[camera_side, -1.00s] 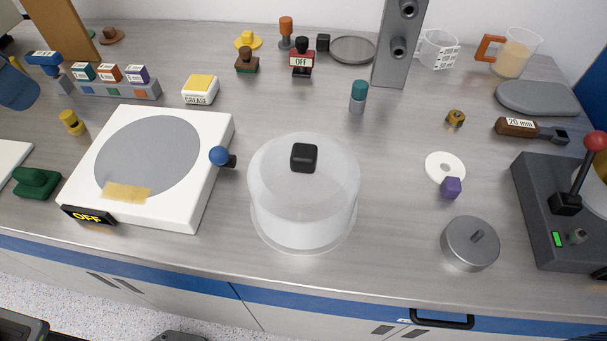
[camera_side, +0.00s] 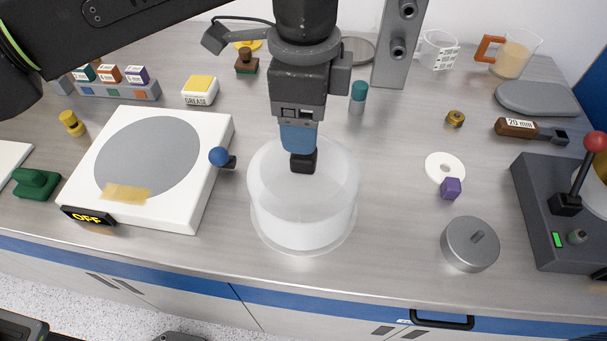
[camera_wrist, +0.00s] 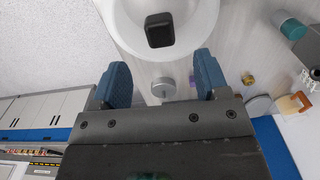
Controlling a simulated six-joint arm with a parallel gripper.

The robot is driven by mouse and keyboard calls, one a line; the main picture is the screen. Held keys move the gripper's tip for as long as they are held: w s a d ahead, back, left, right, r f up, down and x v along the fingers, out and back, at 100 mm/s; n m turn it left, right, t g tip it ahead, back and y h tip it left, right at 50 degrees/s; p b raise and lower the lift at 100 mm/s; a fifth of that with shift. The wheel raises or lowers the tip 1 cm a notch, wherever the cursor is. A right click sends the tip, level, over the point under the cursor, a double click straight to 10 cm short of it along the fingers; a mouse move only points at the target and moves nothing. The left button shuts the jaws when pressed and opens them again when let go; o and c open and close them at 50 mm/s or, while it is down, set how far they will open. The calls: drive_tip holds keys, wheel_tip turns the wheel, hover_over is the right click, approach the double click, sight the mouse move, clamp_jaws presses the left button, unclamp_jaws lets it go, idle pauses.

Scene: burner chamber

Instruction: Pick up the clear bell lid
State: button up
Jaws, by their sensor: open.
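The clear bell lid (camera_side: 272,190) is a frosted, see-through dome with a black square knob (camera_side: 303,163) on top. It stands on the bench right of the white hotplate. My gripper (camera_side: 299,150) points down above the lid, its blue fingers at the knob's height in the picture and partly covering the knob. In the wrist view my gripper (camera_wrist: 160,85) is open, its two blue fingers wide apart. There the knob (camera_wrist: 159,30) lies beyond the fingertips, between their lines, with nothing held. The lid (camera_wrist: 196,28) shows around the knob.
The white hotplate (camera_side: 213,145) with a blue-knobbed lever (camera_side: 219,156) stands close left of the lid. A grey metal cylinder (camera_side: 470,245), purple cube (camera_side: 451,188) and white disc (camera_side: 436,163) lie to the right. A teal-capped vial (camera_side: 358,96) stands behind. The bench between lid and cylinder is clear.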

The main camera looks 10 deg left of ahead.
sight(304, 183)
wheel_tip(304, 183, down, 7)
drive_tip(key=shift+f, duration=0.15)
idle(0.4)
drive_tip(key=shift+c, duration=0.4)
drive_tip(key=c, duration=0.9)
